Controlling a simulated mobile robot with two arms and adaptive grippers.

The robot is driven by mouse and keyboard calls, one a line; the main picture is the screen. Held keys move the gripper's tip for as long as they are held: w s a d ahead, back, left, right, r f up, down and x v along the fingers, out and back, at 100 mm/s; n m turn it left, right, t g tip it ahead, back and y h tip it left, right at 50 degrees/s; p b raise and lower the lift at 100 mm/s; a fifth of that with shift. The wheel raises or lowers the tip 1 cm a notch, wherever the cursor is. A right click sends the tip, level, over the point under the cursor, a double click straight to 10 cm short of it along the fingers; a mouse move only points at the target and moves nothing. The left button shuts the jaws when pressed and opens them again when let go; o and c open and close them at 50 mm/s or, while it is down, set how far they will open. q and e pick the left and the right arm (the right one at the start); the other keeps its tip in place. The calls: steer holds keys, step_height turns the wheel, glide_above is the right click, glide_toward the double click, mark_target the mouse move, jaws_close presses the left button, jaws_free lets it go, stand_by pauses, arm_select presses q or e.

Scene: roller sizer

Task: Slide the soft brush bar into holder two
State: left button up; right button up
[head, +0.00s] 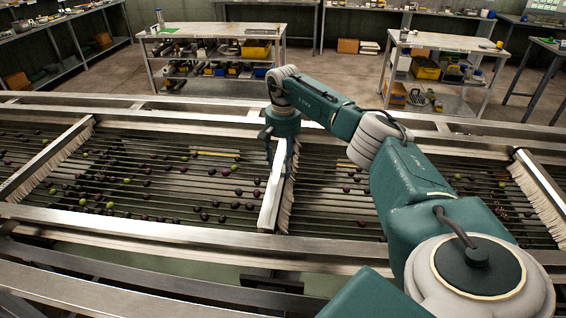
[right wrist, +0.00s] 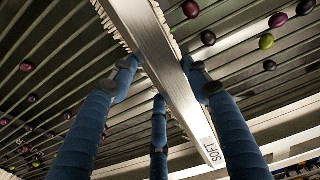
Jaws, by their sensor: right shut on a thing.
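The soft brush bar (head: 273,195) is a pale metal bar with light bristles, lying across the middle of the roller bed. Its near end is by the front rail; I cannot tell whether it is seated or just above. My right gripper (head: 278,150) is over the bar's far part. In the right wrist view the blue fingers (right wrist: 162,75) close on both sides of the bar (right wrist: 165,65), and the word SOFT shows near one end. I cannot make out a marked holder two. My left gripper is not in view.
Similar brush bars span the bed at left (head: 50,157) and right (head: 541,185). Dark and green olives (head: 205,216) lie on the rollers (head: 150,180). Metal rails (head: 130,228) edge the bed front and back. Workbenches (head: 210,31) stand beyond.

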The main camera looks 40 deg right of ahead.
mark_target(283, 164)
steer(key=shift+f+b, duration=0.9)
steer(key=shift+f, duration=0.4)
steer(key=o, duration=1.7)
steer(key=shift+c, duration=0.2)
step_height(283, 164, up, 12)
